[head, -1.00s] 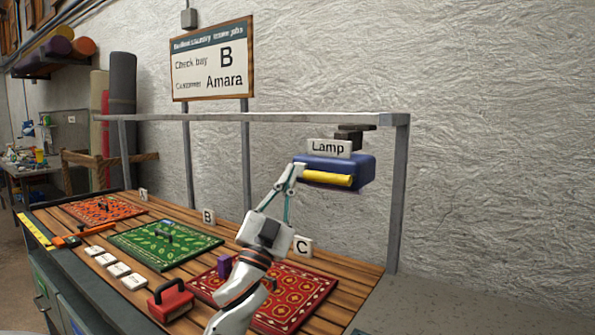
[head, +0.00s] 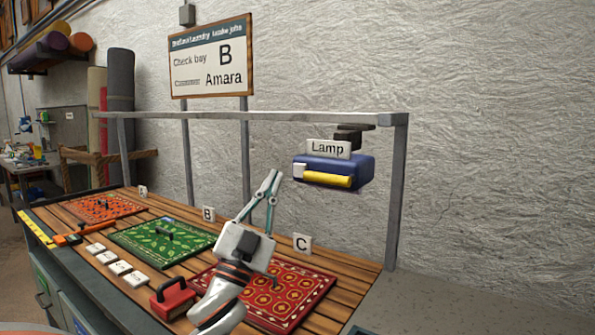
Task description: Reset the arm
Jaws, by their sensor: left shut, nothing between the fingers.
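My left gripper (head: 272,182) is shut and empty. It points upward in front of the wall, above the slatted bench, to the left of the blue lamp (head: 356,165) and apart from it. The lamp hangs under the metal frame, with a yellow tube along its lower front and a white piece at its left end. My left arm comes up from the bottom of the view and covers part of the red rug (head: 300,293) in bay C. My right gripper does not show.
A green rug (head: 150,245) and an orange rug (head: 95,209) lie on the bench (head: 345,290). A red block with a handle (head: 172,300) and several white tags stand at the front. A grey frame post (head: 397,200) rises at the right. The sign (head: 212,62) reads bay B, Amara.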

